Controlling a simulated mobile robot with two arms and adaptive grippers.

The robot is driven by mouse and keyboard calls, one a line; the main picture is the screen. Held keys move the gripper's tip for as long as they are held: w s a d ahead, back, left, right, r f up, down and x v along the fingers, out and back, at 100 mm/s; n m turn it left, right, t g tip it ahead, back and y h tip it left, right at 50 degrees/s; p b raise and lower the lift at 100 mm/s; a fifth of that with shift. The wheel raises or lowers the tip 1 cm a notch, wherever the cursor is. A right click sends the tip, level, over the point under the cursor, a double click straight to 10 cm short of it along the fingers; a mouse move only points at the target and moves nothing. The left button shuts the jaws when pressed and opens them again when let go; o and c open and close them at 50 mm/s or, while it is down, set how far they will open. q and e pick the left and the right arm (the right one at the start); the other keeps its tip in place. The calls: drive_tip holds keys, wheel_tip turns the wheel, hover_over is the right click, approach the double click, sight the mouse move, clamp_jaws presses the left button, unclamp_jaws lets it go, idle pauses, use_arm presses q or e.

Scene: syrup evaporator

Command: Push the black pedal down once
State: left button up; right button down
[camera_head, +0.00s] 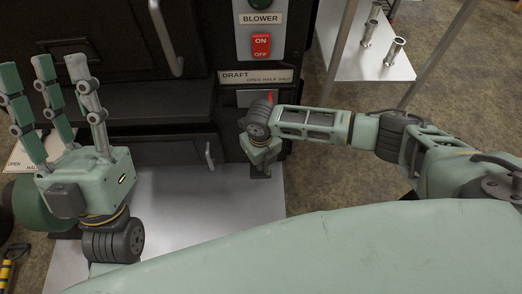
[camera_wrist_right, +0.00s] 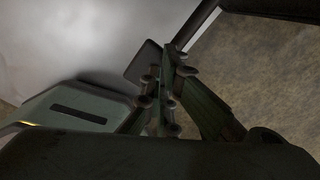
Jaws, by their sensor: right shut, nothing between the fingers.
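The black pedal (camera_wrist_right: 144,62) shows in the right wrist view as a flat dark pad on a dark rod, over the pale floor plate. My right gripper (camera_wrist_right: 168,78) is shut and empty, its fingers pointing toward the pedal and partly overlapping its right side. I cannot tell whether they touch. In the head view my right gripper (camera_head: 262,166) points down beside the evaporator's front, and I cannot make out the pedal clearly there. My left gripper (camera_head: 44,78) is open and empty, with its fingers spread upward at the left.
The dark evaporator front (camera_head: 160,110) has a handle, a blower panel with a red switch (camera_head: 261,45), and a draft label (camera_head: 256,77). A pale metal plate (camera_head: 190,205) lies below. A rack (camera_head: 375,60) with metal cups stands at upper right. Brown floor is open at right.

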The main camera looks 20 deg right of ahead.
drive_tip(key=shift+r+p, duration=0.7)
drive_tip(key=shift+r, duration=0.05)
drive_tip(key=shift+s+a+r+p, duration=0.1)
drive_tip(key=shift+r+p, duration=0.45)
drive_tip(key=shift+p, duration=0.1)
drive_tip(key=shift+r, duration=0.1)
use_arm(q)
drive_tip(key=w+f+g+y, duration=0.3)
drive_tip(key=w+f+g, duration=0.5)
drive_tip(key=f, duration=0.3)
drive_tip(key=shift+w+d, duration=0.4)
drive_tip(key=shift+s, duration=0.1)
